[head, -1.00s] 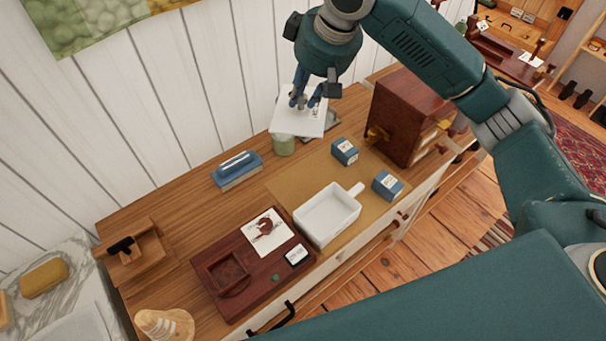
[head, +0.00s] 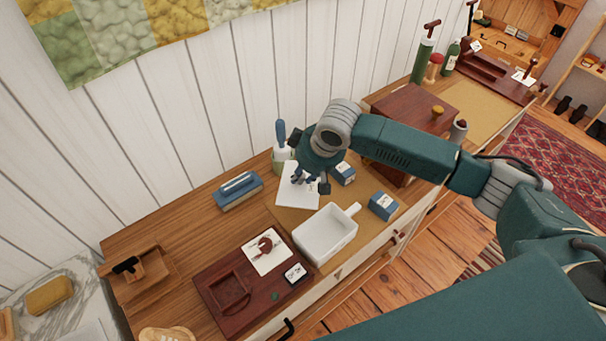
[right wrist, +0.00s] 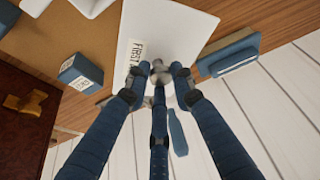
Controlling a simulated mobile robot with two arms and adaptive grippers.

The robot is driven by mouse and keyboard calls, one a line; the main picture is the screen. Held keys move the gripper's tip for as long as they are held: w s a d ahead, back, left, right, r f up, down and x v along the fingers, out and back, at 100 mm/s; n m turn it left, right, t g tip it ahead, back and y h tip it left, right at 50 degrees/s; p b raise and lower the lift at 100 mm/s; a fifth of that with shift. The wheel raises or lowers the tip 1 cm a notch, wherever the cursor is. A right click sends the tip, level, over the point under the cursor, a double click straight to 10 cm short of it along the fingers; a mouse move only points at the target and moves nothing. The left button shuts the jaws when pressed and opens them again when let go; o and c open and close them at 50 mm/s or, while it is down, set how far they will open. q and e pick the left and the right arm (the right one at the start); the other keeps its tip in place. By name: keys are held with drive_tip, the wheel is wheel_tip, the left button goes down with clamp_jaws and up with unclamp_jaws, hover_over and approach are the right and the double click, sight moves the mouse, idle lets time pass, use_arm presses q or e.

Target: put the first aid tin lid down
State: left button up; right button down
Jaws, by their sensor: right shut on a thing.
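The first aid tin lid is a flat white plate with a printed label starting "FIRST". In the head view the lid (head: 290,194) is at the back edge of the tan mat; whether it touches the surface I cannot tell. In the right wrist view the lid (right wrist: 185,28) spreads beyond the fingers. My right gripper (head: 306,178) is above it, with its fingers closed round a small grey knob on the lid, as the right wrist view of the gripper (right wrist: 160,74) shows. My left gripper is not in view.
A white open box (head: 325,252) with a handle stands on the mat in front of the lid. Blue boxes (head: 383,206) and a brown cabinet (head: 412,103) are to the right.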

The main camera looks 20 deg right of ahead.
drive_tip(key=shift+f, duration=0.65)
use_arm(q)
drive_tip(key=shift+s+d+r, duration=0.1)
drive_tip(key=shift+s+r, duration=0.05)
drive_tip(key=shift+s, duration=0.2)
use_arm(e)
drive_tip(key=shift+f, duration=0.6)
drive_tip(key=c, duration=1.5)
unclamp_jaws()
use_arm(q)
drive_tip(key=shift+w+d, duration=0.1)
use_arm(e)
drive_tip(key=shift+o, duration=0.2)
drive_tip(key=shift+w+r, duration=0.1)
drive_tip(key=shift+r, duration=0.45)
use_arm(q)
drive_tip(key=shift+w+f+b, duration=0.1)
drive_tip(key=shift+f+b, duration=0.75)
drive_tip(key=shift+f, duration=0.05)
use_arm(e)
drive_tip(key=v, duration=1.2)
